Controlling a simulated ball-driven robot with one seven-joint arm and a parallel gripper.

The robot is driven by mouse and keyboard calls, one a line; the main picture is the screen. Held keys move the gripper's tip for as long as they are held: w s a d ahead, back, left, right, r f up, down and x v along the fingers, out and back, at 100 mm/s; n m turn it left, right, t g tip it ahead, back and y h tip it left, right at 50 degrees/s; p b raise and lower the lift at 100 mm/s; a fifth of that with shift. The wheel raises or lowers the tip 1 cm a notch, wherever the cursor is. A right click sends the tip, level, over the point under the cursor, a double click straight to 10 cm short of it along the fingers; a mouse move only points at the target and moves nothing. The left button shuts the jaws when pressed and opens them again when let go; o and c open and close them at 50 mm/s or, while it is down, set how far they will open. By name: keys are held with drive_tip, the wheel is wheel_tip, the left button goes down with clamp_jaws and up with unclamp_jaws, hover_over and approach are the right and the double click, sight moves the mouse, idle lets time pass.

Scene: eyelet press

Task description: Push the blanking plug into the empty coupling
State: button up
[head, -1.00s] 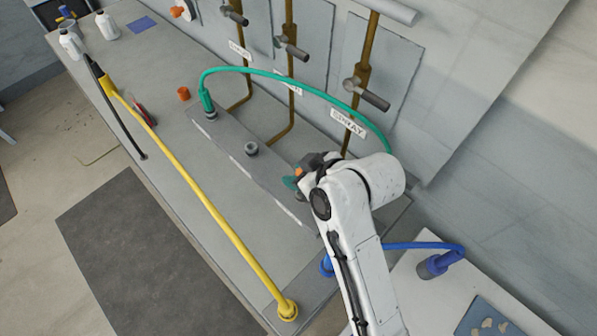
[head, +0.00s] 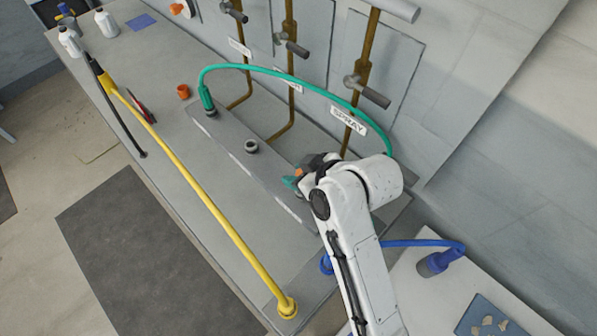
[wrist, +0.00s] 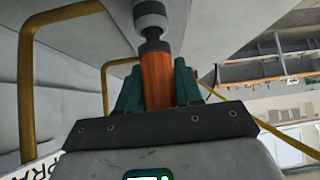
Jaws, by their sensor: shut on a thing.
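My gripper (wrist: 157,85) has green fingers and is shut on an orange blanking plug (wrist: 157,78) with a dark nose. In the wrist view the plug's nose points at a grey coupling (wrist: 150,16) with a pale ring. Nose and coupling meet in the picture; I cannot tell how far the nose is in. In the head view my gripper (head: 296,178) is low over the right part of the grey manifold bar (head: 228,137), and the arm hides the coupling there. An open-topped coupling (head: 251,147) stands bare mid-bar. The left coupling (head: 211,112) carries a green hose.
The green hose (head: 290,77) arches behind my gripper. A yellow hose (head: 200,200) runs along the bench front. An orange cap (head: 183,91) and white bottles (head: 105,24) are farther left. Valve levers (head: 374,97) project from the wall behind.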

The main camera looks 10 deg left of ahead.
sight(299, 169)
drive_tip(key=shift+f+b, duration=0.35)
drive_tip(key=shift+f, duration=0.35)
drive_tip(key=o, duration=1.1)
drive_tip(key=shift+o, duration=0.2)
drive_tip(key=shift+r+p, duration=0.85)
drive_tip(key=shift+r, duration=1.65)
